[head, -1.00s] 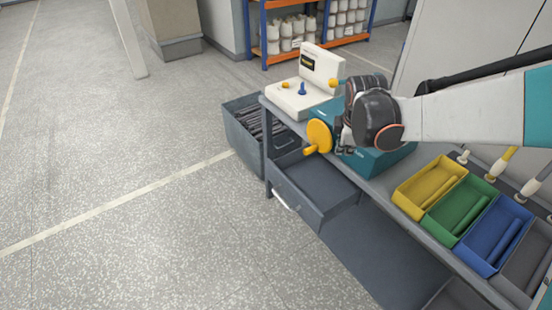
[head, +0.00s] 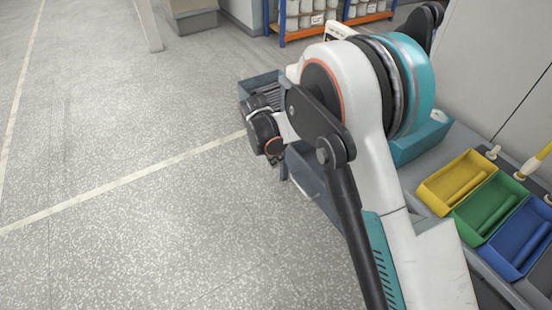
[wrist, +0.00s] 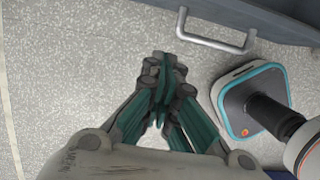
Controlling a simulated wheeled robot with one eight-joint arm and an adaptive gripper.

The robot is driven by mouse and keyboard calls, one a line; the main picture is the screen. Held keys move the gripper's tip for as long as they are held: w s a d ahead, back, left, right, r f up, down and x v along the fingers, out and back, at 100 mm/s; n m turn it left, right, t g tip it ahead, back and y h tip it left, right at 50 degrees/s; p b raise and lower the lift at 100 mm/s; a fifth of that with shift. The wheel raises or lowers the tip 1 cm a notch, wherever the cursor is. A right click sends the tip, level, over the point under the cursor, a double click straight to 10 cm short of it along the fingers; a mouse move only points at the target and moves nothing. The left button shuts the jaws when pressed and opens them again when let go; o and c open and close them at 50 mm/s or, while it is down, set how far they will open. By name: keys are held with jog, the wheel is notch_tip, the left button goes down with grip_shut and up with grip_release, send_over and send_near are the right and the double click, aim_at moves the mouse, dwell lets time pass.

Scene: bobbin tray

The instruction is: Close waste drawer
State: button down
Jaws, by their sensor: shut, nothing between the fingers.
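The waste drawer (head: 312,182) is a grey drawer under the bench, mostly hidden behind my arm in the head view; its visible part still stands out from the bench. In the wrist view its dark front (wrist: 285,18) runs along the top right, with a pale bar handle (wrist: 212,43). My gripper (wrist: 162,65) is shut and empty, fingertips together over the floor, to the lower left of the handle and apart from it in the picture. In the head view my wrist is in front of the drawer, and the fingertips are hidden.
Yellow (head: 458,182), green (head: 490,206) and blue (head: 515,238) trays sit on the bench at right. A grey bin (head: 258,80) with dark contents stands on the floor beyond the drawer. A shelf (head: 330,25) is at the back. The floor at left is clear.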

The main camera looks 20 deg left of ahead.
jog(key=w+d+f+b, duration=0.4)
jog(key=f, duration=0.3)
jog(key=shift+w+f, duration=0.15)
jog(key=shift+w, duration=0.1)
jog(key=w+d, duration=0.6)
jog(key=w, duration=0.1)
jog(key=shift+w+d, duration=0.2)
jog(key=shift+w, duration=0.1)
